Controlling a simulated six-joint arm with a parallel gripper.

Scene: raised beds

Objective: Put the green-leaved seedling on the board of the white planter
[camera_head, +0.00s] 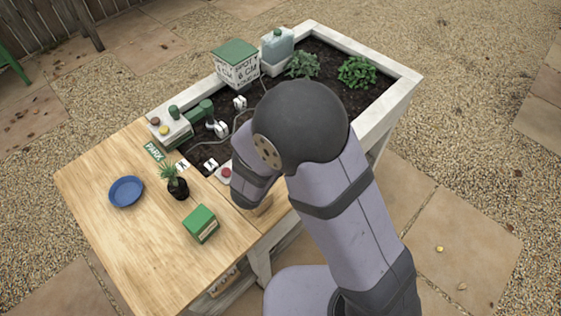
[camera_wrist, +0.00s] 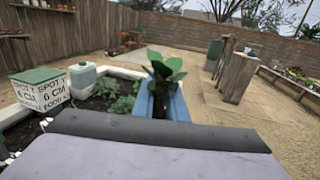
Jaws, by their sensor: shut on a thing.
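A green-leaved seedling (camera_wrist: 164,70) stands out ahead of my wrist in the wrist view, its broad leaves above the jaws. My gripper (camera_wrist: 162,100) is shut on it; the blue jaws stand on either side of its lower part, which is mostly hidden. In the head view my arm hides the seedling and the jaws. The white planter (camera_head: 403,86) holds dark soil, and its wooden board (camera_head: 130,222) spans the near left end. The white rim also shows in the wrist view (camera_wrist: 122,73).
On the board are a blue saucer (camera_head: 126,192), a spiky plant in a black pot (camera_head: 178,188) and a green box (camera_head: 201,224). A white box (camera_head: 236,70), a jug (camera_head: 277,46) and leafy plants (camera_head: 357,72) occupy the bed. The board's near left part is clear.

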